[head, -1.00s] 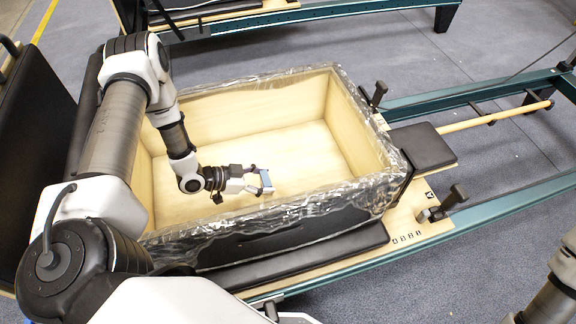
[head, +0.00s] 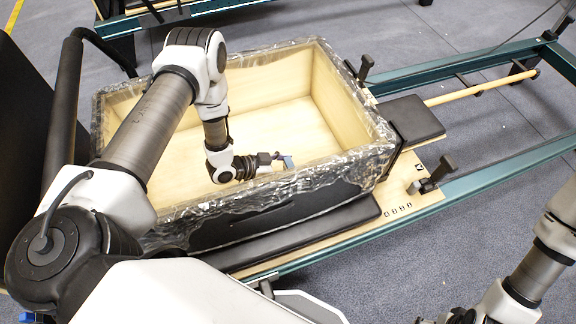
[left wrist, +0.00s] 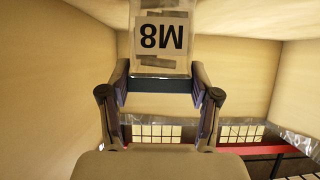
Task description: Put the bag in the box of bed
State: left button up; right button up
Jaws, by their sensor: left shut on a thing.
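The bag (left wrist: 160,40) is a small clear pouch with a white label that reads M8, upside down in the left wrist view. Its blue edge shows in the head view (head: 288,162). My left gripper (head: 279,159) is down inside the wooden box (head: 335,95), near its front wall. In the left wrist view its two fingers (left wrist: 160,87) are shut on the blue edge of the bag. I cannot tell whether the bag touches the box floor. Only a little of my right gripper (head: 455,316) shows at the bottom edge; its fingers are hidden or cut off.
The box is wrapped in clear plastic and sits on a reformer bed with a teal frame (head: 500,155). A black pad (head: 412,117) and a wooden pole (head: 480,88) lie to its right. Upright black posts stand beside the box. Grey floor surrounds the bed.

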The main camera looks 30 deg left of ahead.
pick_arm(q)
jog(key=o, duration=1.3)
jog(key=shift+f, duration=0.1)
jog(key=shift+c, duration=0.2)
jog(key=shift+r+p, duration=0.3)
jog(key=shift+p, duration=0.05)
jog(key=p+v, duration=0.1)
jog(key=v, duration=1.1)
jog(key=shift+f+p, duration=0.15)
jog(key=shift+p, duration=0.25)
